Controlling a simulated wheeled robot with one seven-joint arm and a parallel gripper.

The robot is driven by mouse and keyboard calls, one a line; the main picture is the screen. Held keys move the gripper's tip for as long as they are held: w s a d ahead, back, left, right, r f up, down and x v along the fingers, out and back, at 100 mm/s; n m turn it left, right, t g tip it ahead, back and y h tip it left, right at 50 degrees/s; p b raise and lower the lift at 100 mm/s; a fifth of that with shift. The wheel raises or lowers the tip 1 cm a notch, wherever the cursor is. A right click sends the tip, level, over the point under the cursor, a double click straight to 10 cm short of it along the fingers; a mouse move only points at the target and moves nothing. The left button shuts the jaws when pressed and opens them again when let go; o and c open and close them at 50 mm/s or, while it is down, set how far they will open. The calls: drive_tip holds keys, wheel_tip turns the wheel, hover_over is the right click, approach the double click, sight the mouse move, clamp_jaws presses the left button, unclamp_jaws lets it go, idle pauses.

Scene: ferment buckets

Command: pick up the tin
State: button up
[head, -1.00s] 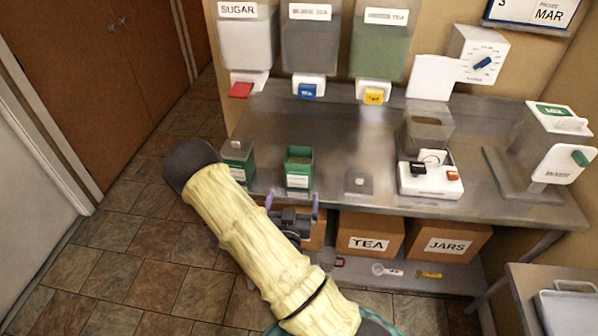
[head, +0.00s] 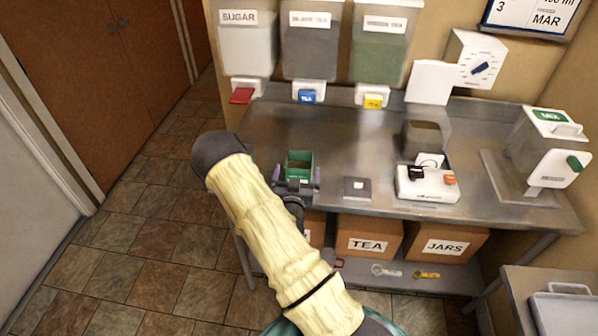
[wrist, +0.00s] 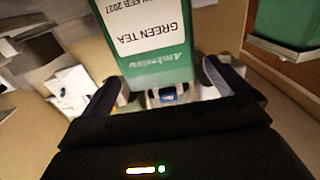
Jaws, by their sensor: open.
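The tin (head: 299,161) is a green, open-topped box standing upright near the front edge of the steel counter. In the wrist view the tin (wrist: 157,70) appears upside down, with a white "GREEN TEA" label. My gripper (head: 297,178) is open at the tin's front, one finger towards each side. In the wrist view my gripper (wrist: 162,84) has its dark fingers on either side of the tin's end. I cannot tell how far they reach along its sides, and no grip shows.
A grey lid-like square (head: 357,189) lies right of the tin. A white scale (head: 427,185) and a mixer (head: 547,155) stand further right. Dispensers (head: 310,50) hang behind. Another green box (wrist: 288,25) shows at the wrist view's upper right; my arm hides that area in the head view.

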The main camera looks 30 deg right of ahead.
sight(300, 154)
drive_tip(key=shift+w, duration=0.1)
drive_tip(key=shift+p+x, duration=1.3)
drive_tip(key=shift+x, duration=1.3)
drive_tip(key=shift+f, duration=0.1)
drive_tip(key=shift+c, duration=0.4)
drive_tip(key=c, duration=1.4)
wheel_tip(300, 154, up, 10)
drive_tip(key=b, duration=0.2)
